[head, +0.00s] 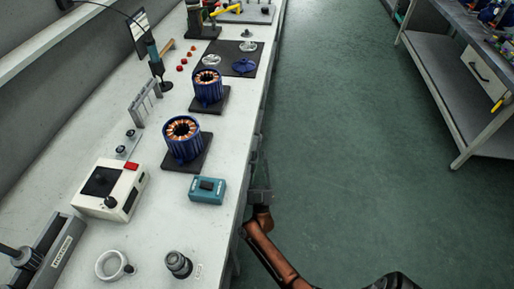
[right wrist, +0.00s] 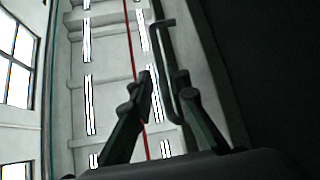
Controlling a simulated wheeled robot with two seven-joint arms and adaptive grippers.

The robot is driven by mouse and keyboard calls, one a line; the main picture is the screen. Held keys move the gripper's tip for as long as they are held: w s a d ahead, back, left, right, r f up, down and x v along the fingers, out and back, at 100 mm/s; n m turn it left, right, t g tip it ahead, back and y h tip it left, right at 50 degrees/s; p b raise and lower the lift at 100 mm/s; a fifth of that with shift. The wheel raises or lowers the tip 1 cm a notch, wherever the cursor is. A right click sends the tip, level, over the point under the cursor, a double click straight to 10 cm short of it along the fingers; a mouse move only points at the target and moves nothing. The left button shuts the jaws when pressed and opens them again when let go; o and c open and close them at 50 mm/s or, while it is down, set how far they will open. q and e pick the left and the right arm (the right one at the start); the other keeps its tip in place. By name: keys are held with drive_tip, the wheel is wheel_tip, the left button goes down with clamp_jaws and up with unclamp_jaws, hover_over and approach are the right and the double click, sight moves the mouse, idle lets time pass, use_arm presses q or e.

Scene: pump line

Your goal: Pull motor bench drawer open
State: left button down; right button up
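The motor bench (head: 225,165) runs along the left of the head view, with its top and right edge showing. Its drawer front is not clearly visible from above. My right gripper (head: 261,186) is low beside the bench's right edge. In the right wrist view a dark, bent bar handle (right wrist: 164,50) stands between the two fingers of my right gripper (right wrist: 163,75). The bar lies close to the right finger; whether it touches cannot be told. The left finger is apart from it, so the gripper looks open. My left gripper is not in view.
On the bench stand two blue motor stators (head: 183,139) (head: 208,87), a teal box (head: 207,190), a white instrument (head: 110,189) and a dark mat (head: 222,62). Another bench with a drawer (head: 481,72) stands at the right. The green floor (head: 345,130) between is clear.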

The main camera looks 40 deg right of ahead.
sight(258, 148)
drive_tip(key=shift+w+d+r, duration=0.25)
drive_tip(key=shift+w+r, duration=0.05)
drive_tip(key=shift+w, duration=0.2)
drive_tip(key=shift+w+d+r, duration=0.25)
drive_tip(key=shift+w+r, duration=0.05)
drive_tip(key=shift+w, duration=0.15)
drive_tip(key=shift+w+d+r, duration=0.3)
drive_tip(key=shift+d+r, duration=0.05)
drive_tip(key=shift+r, duration=0.15)
drive_tip(key=shift+c, duration=0.5)
clamp_jaws()
drive_tip(key=shift+f, duration=0.1)
